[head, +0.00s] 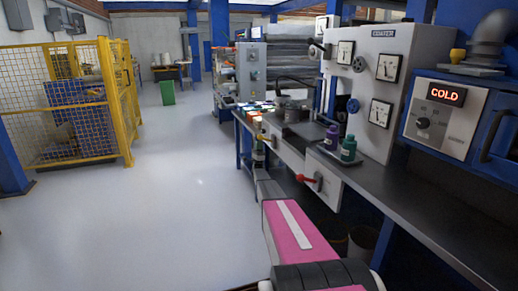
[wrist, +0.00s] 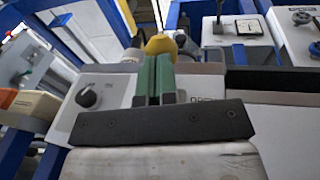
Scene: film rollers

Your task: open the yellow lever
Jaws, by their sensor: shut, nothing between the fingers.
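The yellow lever's rounded knob (wrist: 160,44) shows at the top middle of the wrist view. My gripper (wrist: 156,58) has green fingers pressed together, with nothing between them. The fingertips are right at the near side of the knob and overlap it in the picture; I cannot tell whether they touch. In the head view the yellow lever (head: 263,137) is a small spot on the front of the far bench. My arm reaches toward it, and my fingers are too small to make out there. The lever's shaft is hidden behind my fingers.
A white panel with a black knob (wrist: 87,95) lies beside my fingers. A red lever (head: 306,180) is on the nearer bench front. Purple and green bottles (head: 348,149) stand on the bench. A yellow mesh cage (head: 75,110) stands left; the floor between is clear.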

